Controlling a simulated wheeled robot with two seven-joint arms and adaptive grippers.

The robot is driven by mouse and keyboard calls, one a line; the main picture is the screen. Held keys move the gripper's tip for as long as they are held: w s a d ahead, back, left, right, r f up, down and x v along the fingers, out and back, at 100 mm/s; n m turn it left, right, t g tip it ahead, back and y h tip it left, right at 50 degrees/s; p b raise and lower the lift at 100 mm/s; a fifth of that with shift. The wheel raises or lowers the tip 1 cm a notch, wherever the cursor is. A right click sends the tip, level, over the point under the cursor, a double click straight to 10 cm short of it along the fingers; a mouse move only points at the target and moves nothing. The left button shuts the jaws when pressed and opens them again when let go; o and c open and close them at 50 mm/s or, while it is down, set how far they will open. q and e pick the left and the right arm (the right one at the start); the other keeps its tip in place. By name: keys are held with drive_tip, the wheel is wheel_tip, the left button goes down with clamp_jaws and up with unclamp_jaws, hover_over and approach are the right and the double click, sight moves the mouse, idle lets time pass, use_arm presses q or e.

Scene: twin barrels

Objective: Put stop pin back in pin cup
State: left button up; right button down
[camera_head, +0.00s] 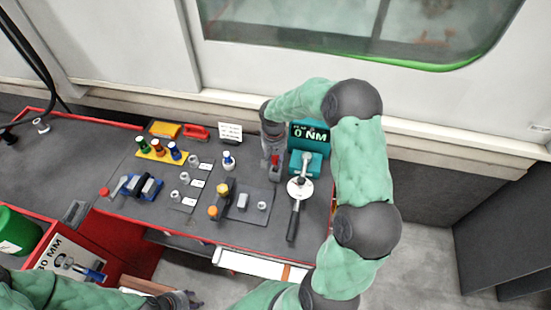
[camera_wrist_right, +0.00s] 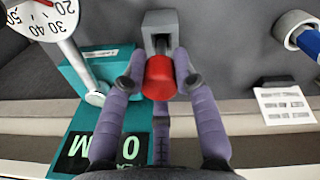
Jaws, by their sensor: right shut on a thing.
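The stop pin, seen as a red cylindrical head (camera_wrist_right: 159,80), is between the purple-grey fingers of my right gripper (camera_wrist_right: 160,83). The right gripper (camera_head: 273,150) is shut on it, at the left side of the teal torque tester. A grey square block with an open top, which looks like the pin cup (camera_wrist_right: 160,22), lies right beyond the red head in the wrist view.
The teal tester (camera_head: 312,138) reads 0 NM, with a round dial wrench (camera_head: 299,188) in front. A white card (camera_head: 230,132) stands behind.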

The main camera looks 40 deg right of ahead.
sight(276, 166)
drive_tip(key=shift+f+b, duration=1.4)
drive_tip(key=shift+f, duration=0.7)
drive_tip(key=c, duration=1)
unclamp_jaws()
drive_tip(key=shift+o, duration=0.6)
drive_tip(key=shift+r, duration=0.15)
drive_tip(key=r, duration=1.1)
drive_tip(key=shift+w+a+r, duration=0.1)
drive_tip(key=shift+a+r, duration=0.15)
drive_tip(key=shift+r, duration=0.15)
